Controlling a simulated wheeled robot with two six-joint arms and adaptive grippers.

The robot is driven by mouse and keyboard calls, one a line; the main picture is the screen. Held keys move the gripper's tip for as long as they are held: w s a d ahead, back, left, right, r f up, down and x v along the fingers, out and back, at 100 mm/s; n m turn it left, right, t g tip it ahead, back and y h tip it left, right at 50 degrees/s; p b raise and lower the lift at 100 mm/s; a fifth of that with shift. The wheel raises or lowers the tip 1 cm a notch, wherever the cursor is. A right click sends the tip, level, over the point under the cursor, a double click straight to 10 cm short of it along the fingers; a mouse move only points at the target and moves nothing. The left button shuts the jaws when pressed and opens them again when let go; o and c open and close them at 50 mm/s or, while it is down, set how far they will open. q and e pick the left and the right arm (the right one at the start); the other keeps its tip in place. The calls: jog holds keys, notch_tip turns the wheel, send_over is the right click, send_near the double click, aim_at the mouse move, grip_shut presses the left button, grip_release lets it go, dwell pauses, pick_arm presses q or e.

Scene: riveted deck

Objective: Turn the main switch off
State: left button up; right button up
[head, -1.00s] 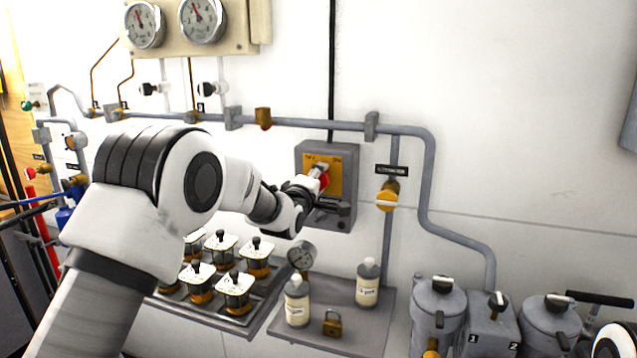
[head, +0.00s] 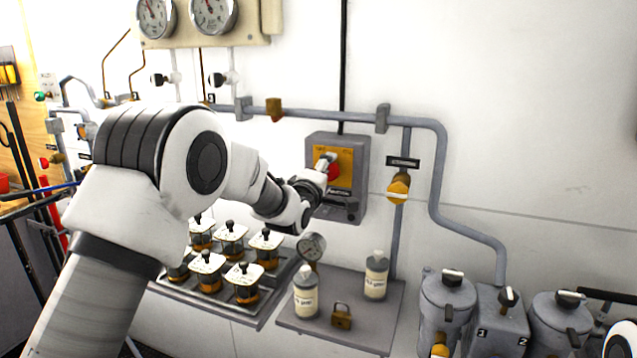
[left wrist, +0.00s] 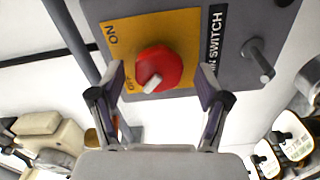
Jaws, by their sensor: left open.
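The main switch is a grey box (head: 356,203) on the white wall with a yellow plate (head: 346,158) and a red knob (head: 333,172), partly hidden by my left gripper (head: 318,182) in the head view. In the left wrist view the red knob (left wrist: 163,66) has a white handle at its lower edge. The plate (left wrist: 185,25) reads ON at upper left and OFF at lower left. My left gripper (left wrist: 160,84) is open, its fingertips on either side of the knob with gaps showing.
A small grey lever (left wrist: 259,60) sits on the box beside the label. Grey pipes (head: 440,180) run around the box. Below is a shelf (head: 372,330) with two bottles, a padlock (head: 341,316) and a gauge (head: 312,246). Several white-topped jars (head: 243,280) stand on a rack.

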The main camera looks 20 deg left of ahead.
pick_arm(q)
jog(key=s, duration=1)
jog(key=shift+s+a, duration=0.2)
